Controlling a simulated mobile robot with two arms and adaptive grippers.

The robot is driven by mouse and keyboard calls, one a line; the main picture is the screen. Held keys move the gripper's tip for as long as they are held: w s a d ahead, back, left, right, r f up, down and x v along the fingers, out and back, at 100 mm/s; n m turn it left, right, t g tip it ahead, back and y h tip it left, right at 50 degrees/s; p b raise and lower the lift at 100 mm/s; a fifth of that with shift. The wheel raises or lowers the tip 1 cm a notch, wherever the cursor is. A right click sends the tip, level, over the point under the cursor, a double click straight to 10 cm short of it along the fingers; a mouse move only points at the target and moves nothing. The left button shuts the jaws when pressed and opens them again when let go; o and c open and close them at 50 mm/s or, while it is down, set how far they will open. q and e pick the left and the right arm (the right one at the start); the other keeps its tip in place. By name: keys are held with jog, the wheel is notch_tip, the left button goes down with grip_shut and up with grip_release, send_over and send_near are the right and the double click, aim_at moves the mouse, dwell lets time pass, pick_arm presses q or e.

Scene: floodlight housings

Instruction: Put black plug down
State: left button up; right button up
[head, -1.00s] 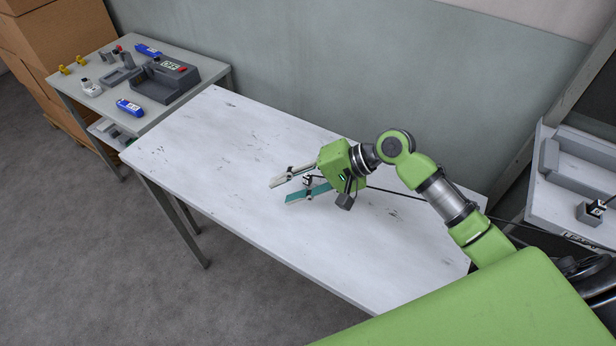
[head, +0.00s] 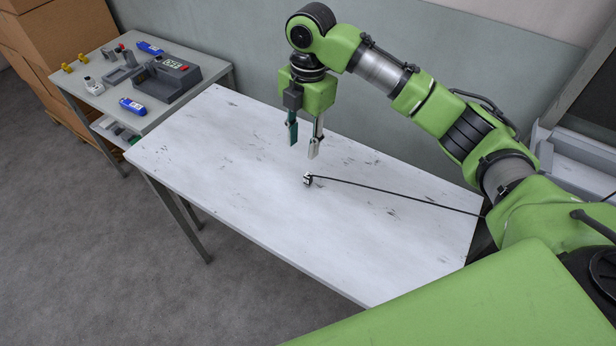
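The black plug (head: 308,179) lies on the white table (head: 220,170), near its middle, with light marks on its small body. Its black cable (head: 400,198) runs right across the table and past the table's right edge. My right gripper (head: 303,148) hangs above the table, pointing down, a little above and behind the plug in the picture. Its two fingers, one teal and one pale, are apart with nothing between them. It does not touch the plug. My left gripper is not in view.
A grey side table (head: 95,92) at the upper left holds a grey test device (head: 170,75), blue meters (head: 132,106) and small parts. Cardboard boxes (head: 50,40) stand behind it. A wall closes off the back. Most of the white table is bare.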

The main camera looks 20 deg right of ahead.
jog(key=d+r+n, duration=0.1)
jog(key=p, duration=0.2)
send_over(308, 175)
jog(key=shift+n+h, duration=0.3)
jog(key=shift+h, duration=0.1)
notch_tip(308, 175, down, 8)
jog(key=shift+s+f, duration=0.1)
jog(key=shift+s, duration=0.05)
notch_tip(308, 175, down, 5)
jog(key=shift+r+p, duration=0.1)
jog(key=shift+p, duration=0.9)
jog(key=shift+f, duration=0.25)
grip_shut()
